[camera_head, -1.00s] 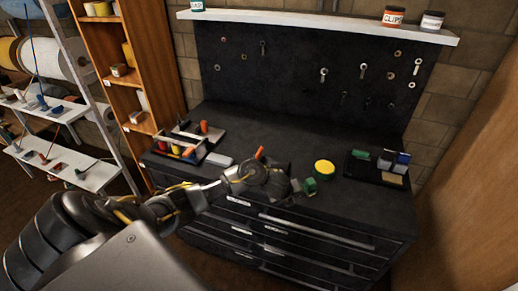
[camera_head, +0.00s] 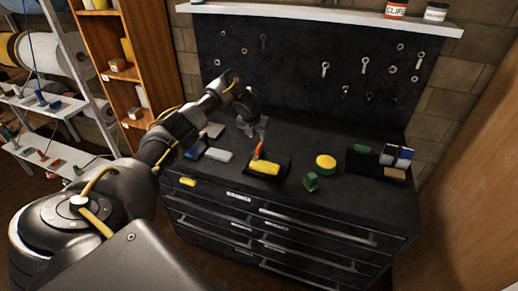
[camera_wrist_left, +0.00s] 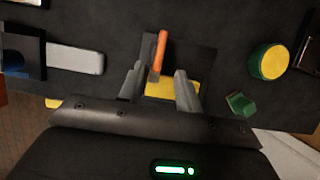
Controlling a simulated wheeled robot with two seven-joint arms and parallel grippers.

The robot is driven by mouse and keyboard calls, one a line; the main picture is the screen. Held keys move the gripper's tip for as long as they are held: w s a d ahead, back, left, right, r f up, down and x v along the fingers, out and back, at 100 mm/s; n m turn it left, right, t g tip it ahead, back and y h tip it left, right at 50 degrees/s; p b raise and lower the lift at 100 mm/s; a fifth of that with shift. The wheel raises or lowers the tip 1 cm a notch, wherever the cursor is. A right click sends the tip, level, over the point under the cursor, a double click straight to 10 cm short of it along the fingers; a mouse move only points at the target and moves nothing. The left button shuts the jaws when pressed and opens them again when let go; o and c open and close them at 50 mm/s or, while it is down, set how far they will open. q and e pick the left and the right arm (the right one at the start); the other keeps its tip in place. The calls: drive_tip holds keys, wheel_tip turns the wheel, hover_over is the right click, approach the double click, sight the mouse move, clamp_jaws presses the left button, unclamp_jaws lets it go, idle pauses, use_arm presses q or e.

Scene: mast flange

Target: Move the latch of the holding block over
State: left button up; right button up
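The holding block appears to be the low dark block (camera_head: 283,172) on the black bench top, with a yellow piece (camera_head: 264,168) on it. Its orange latch (camera_head: 259,148) stands up, slightly tilted, behind the yellow piece. In the left wrist view the orange latch (camera_wrist_left: 159,52) lies ahead of the fingers, above the yellow piece (camera_wrist_left: 172,89). My left gripper (camera_head: 262,128) hangs just behind the latch in the head view. In the wrist view my left gripper (camera_wrist_left: 158,75) is open, its fingers apart and nothing held. I cannot tell whether a finger touches the latch. My right gripper is not in view.
A green piece (camera_head: 311,182) and a round yellow tin (camera_head: 325,162) stand right of the block. A dark tray (camera_head: 356,163) with small boxes is farther right. A grey block (camera_head: 218,155) lies left. A pegboard (camera_head: 300,60) rises behind the bench.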

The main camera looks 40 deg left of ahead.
sight(259, 146)
use_arm(q)
drive_tip(key=x, duration=0.7)
drive_tip(key=shift+w+a+f, duration=0.1)
drive_tip(key=shift+w+f, duration=0.1)
drive_tip(key=shift+f, duration=0.1)
drive_tip(key=shift+c, duration=0.2)
clamp_jaws()
